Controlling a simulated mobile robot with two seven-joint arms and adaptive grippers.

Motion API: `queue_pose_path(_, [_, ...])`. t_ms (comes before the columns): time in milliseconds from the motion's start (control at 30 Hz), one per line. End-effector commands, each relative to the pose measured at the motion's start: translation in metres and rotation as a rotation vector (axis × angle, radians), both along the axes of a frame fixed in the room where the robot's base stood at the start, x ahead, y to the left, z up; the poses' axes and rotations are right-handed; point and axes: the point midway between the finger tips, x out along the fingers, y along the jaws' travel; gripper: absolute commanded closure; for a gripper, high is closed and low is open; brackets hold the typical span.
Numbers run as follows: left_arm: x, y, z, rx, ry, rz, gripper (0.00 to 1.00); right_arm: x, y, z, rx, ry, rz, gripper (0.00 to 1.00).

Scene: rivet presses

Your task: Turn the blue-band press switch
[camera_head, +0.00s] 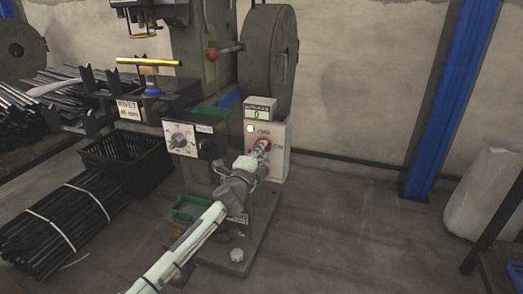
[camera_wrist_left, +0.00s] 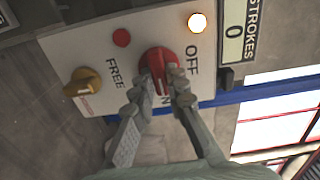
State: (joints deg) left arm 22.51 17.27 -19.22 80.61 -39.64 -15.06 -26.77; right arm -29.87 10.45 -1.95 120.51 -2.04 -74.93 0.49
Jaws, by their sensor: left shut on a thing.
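The press (camera_head: 196,40) is a grey-green machine with a large round wheel cover. A pale switch panel (camera_head: 279,160) is on its right side. The red rotary switch (camera_wrist_left: 157,62) sits on this panel (camera_wrist_left: 80,50), between the FREE and OFF labels. My left gripper (camera_wrist_left: 160,85) is shut on the red switch, one finger on each side of it. In the head view my left gripper (camera_head: 261,150) reaches the panel from the front and partly hides the red switch. The blue band is partly visible behind the panel. My right gripper is not in view.
A yellow knob (camera_wrist_left: 82,82) and a lit lamp (camera_wrist_left: 197,22) are on the panel. A stroke counter (camera_head: 260,112) sits above it. A black crate (camera_head: 128,155) and bundled rods (camera_head: 65,225) lie left.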

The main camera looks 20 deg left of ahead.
Motion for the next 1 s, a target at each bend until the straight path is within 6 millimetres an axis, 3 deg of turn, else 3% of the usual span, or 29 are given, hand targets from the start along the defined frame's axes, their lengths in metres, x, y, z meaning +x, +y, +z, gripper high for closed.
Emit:
queue_pose_path(600, [0.0,-0.0001,-0.0006,0.046,-0.001,0.0,1.0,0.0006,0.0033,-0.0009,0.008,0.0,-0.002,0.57])
queue_pose_path(633, [0.0,-0.0001,-0.0006,0.046,-0.001,0.0,0.85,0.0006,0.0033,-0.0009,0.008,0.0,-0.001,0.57])
queue_pose_path(800, [0.0,0.0,-0.0005,0.044,-0.001,0.0,0.66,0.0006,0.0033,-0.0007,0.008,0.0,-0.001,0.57])
queue_pose_path(1000, [0.0,0.0001,-0.0004,0.043,-0.001,0.0,0.66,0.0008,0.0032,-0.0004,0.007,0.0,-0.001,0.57])
